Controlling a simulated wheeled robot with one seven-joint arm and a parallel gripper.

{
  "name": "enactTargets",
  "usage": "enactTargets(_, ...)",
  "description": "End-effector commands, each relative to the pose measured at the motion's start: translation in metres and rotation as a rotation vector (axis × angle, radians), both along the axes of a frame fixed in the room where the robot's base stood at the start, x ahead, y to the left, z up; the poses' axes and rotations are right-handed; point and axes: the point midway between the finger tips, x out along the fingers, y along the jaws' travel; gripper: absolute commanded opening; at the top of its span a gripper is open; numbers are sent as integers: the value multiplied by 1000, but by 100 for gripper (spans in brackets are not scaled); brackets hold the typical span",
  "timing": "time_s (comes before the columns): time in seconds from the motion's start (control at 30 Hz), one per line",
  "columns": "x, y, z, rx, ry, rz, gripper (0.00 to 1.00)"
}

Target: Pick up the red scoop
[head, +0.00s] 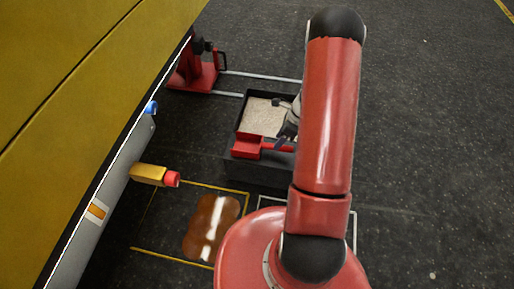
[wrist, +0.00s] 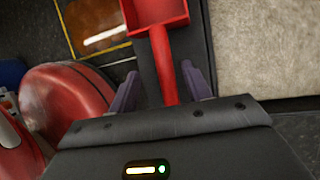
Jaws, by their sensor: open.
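The red scoop (head: 249,147) lies at the front edge of a dark tray of pale granules in the head view, its handle pointing right. In the wrist view the scoop (wrist: 158,14) has its pan at the top and its handle running down between the fingers. My gripper (wrist: 157,88) is open, with one purple-grey finger on each side of the handle. Gaps show between handle and fingers, and the handle's lower end is hidden behind the gripper body. In the head view my gripper (head: 284,134) is partly hidden by my arm.
The dark tray (head: 240,113) of granules stands on a dark block. A brown puddle (head: 212,226) lies inside a yellow floor outline. A yellow bottle with a red cap (head: 150,174) is beside the yellow machine (head: 70,90) at left. Open floor lies to the right.

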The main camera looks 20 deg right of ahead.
Motion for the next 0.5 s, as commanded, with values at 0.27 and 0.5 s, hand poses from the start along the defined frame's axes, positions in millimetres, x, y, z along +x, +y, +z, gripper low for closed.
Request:
enactTargets(0.27, 2, 7, -31, 3, 2, 1, 49)
enactTargets(0.5, 5, 17, -56, 1, 0, 3, 49)
